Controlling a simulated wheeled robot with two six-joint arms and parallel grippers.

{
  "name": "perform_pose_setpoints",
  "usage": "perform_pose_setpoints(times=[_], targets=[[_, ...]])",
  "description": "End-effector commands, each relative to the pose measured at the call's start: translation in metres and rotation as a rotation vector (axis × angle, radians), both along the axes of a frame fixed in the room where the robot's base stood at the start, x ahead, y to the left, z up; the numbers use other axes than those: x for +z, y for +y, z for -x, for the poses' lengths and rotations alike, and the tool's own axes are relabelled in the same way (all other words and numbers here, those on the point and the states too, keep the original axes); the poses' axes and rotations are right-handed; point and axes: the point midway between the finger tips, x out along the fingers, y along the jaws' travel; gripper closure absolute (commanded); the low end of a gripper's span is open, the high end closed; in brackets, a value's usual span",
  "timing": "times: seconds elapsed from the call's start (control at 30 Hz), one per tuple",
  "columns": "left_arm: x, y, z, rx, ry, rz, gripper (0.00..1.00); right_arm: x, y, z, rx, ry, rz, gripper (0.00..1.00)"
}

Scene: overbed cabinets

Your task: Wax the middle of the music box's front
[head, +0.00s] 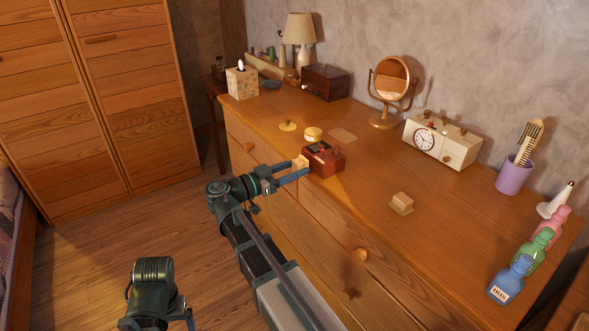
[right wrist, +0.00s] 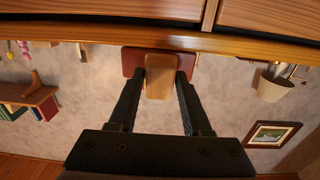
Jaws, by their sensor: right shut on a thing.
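The music box, which I take to be the small red-brown box (head: 328,161) with a dark panel and a small knob on top, sits near the dresser's front edge. In the right wrist view the red-brown box (right wrist: 132,62) shows behind the held block. My right gripper (head: 299,171) is shut on a light wooden block (head: 300,162), also seen in the right wrist view (right wrist: 160,78). The block is at the box's front face; whether it touches is hard to tell. My left gripper (head: 188,318) is low at the bottom edge, mostly cut off.
A round yellow tin (head: 313,134) and a flat yellow disc (head: 287,126) lie behind the box. Another wooden block (head: 402,203) lies to the right on the dresser (head: 455,235). A mirror (head: 391,85), a clock (head: 440,142) and a dark box (head: 326,81) stand farther back.

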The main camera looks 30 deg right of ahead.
Motion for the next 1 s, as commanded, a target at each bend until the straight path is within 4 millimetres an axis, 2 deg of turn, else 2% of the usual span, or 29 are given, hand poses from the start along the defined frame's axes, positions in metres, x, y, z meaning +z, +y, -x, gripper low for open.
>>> perform_pose_setpoints(times=[1.0], targets=[[0.0, 0.0, 0.0, 0.0, 0.0, 0.0, 0.06, 0.0, -0.015, -0.001, -0.001, 0.0, 0.0, 0.96]])
